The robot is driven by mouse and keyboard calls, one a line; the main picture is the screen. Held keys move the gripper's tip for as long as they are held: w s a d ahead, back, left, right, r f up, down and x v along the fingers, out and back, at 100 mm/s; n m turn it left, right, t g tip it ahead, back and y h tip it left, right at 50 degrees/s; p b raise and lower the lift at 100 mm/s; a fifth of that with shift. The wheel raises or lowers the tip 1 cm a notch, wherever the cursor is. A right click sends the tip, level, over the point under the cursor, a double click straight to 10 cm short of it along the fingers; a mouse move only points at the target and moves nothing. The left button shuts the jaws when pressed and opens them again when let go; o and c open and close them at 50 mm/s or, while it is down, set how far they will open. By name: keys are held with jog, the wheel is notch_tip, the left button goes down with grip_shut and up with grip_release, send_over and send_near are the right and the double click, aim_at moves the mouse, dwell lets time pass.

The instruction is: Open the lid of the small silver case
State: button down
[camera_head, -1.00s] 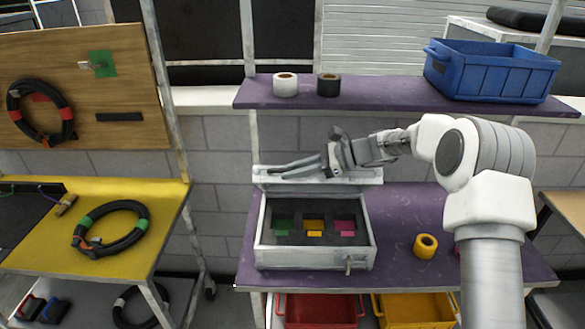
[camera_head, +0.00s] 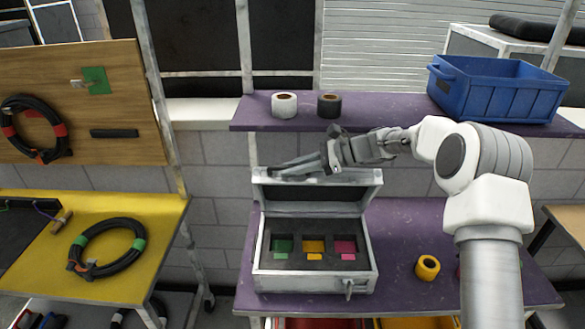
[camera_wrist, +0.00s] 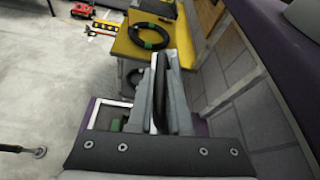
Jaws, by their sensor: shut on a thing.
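The small silver case (camera_head: 312,283) sits on the purple lower shelf with its lid (camera_head: 318,194) raised, standing up at the back. Its dark foam inside shows green, yellow and pink compartments. A latch hangs at the front right. My gripper (camera_head: 272,172) is at the top left edge of the raised lid, fingers pointing left. In the wrist view, the fingers (camera_wrist: 170,112) are closed around a thin upright edge, which looks like the lid's; the exact contact is partly hidden.
White and dark tape rolls (camera_head: 284,105) and a blue crate (camera_head: 498,90) are on the upper purple shelf (camera_head: 400,122), just above my arm. A yellow tape roll (camera_head: 427,267) lies right of the case. A yellow table (camera_head: 60,260) with a coiled cable (camera_head: 108,248) is at left.

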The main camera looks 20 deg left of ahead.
jog(key=c, duration=0.8)
grip_release()
jog(key=shift+c, duration=0.2)
jog(key=b+v, duration=0.2)
jog(key=v, duration=1.5)
jog(key=shift+d, duration=0.25)
jog(key=shift+r, duration=0.15)
